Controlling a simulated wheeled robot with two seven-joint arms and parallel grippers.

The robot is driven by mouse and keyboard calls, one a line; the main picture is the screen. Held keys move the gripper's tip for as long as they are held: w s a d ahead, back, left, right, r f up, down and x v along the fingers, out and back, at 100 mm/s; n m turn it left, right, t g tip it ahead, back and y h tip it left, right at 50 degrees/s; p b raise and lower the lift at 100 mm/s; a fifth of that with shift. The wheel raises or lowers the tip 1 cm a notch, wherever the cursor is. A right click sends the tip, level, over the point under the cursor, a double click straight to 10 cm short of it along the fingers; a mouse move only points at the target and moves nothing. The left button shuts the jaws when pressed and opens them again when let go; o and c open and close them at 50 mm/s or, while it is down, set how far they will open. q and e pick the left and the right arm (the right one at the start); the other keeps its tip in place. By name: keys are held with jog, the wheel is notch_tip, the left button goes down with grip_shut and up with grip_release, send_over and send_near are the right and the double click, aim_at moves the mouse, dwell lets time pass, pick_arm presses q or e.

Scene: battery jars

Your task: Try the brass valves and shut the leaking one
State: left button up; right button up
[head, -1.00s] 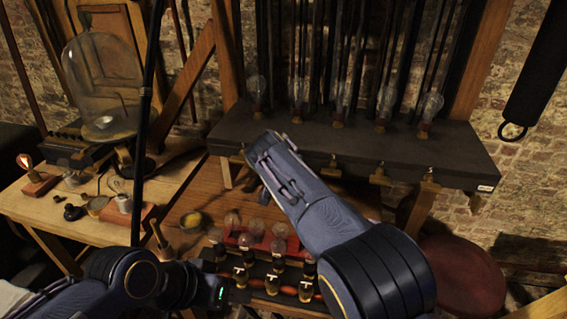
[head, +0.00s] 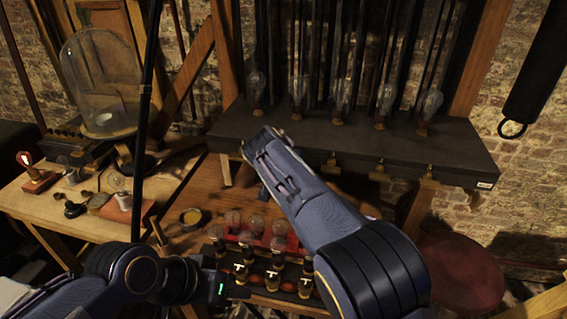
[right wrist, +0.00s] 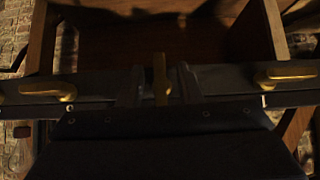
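Brass valves line the front edge of a dark shelf (head: 340,140). Three show in the head view: one (head: 331,163), another (head: 380,172) and a right-hand one (head: 428,178). In the right wrist view, a middle brass handle (right wrist: 160,78) stands upright between the fingers of my right gripper (right wrist: 160,85), with dark gaps at both sides. The left handle (right wrist: 47,90) and right handle (right wrist: 287,75) there lie sideways. In the head view my right gripper (head: 258,142) is at the shelf's left end, hiding what is behind it. My left gripper (head: 237,290) is low; its fingers are unclear.
Glass bulbs (head: 341,90) with tall dark rods stand on the shelf. A red rack (head: 265,240) of round glass bulbs and several dark bottles sit below, near my left gripper. A red stool (head: 465,280) is right.

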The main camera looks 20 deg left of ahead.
jog(key=b+v, duration=0.2)
jog(key=v, duration=0.5)
jog(key=shift+s+r, duration=0.3)
